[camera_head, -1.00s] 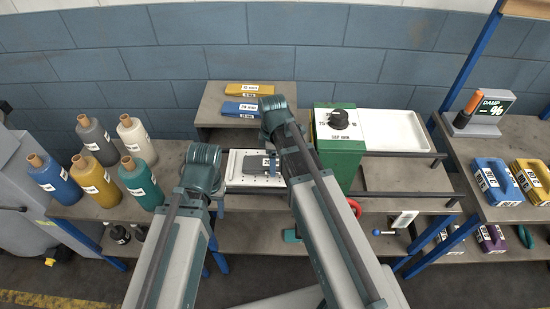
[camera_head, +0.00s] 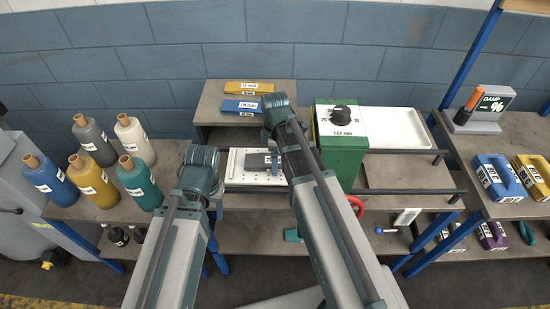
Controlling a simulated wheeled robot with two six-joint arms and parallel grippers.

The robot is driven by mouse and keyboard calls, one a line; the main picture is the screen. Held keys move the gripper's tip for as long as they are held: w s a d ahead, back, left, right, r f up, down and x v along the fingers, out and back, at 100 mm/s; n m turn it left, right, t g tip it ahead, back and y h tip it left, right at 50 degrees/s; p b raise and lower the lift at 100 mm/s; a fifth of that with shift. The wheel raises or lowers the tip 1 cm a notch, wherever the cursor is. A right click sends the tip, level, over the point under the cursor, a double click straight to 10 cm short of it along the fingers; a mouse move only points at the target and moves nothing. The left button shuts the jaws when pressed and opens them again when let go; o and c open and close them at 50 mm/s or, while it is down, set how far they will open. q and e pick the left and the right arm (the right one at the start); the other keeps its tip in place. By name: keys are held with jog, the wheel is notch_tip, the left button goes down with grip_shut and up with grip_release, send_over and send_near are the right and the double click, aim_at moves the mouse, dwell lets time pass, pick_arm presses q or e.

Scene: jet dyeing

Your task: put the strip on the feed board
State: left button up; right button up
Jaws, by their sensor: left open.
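The white perforated feed board (camera_head: 236,179) lies on the bench in the middle, between my two arms. A flat dark grey piece (camera_head: 256,161) with a pale mark lies on it; I cannot tell whether this is the strip. My left gripper (camera_head: 215,203) is open at the board's left front, mostly hidden by its own wrist.
A green box with a dial (camera_head: 340,155) stands right of the board, beside a white tray (camera_head: 393,128). A yellow bar (camera_head: 249,87) and a blue bar (camera_head: 241,106) lie on the raised shelf behind. Several bottles (camera_head: 138,181) crowd the left bench.

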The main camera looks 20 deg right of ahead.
jog(key=shift+r, duration=0.15)
notch_tip(320, 180, up, 12)
jog(key=p, duration=1.2)
jog(key=s+a+m+h, duration=0.1)
jog(key=s+a+m, duration=0.9)
jog(key=s, duration=0.4)
jog(key=shift+s+a+m, duration=0.15)
jog(key=shift+a+m, duration=0.1)
jog(key=shift+m, duration=0.25)
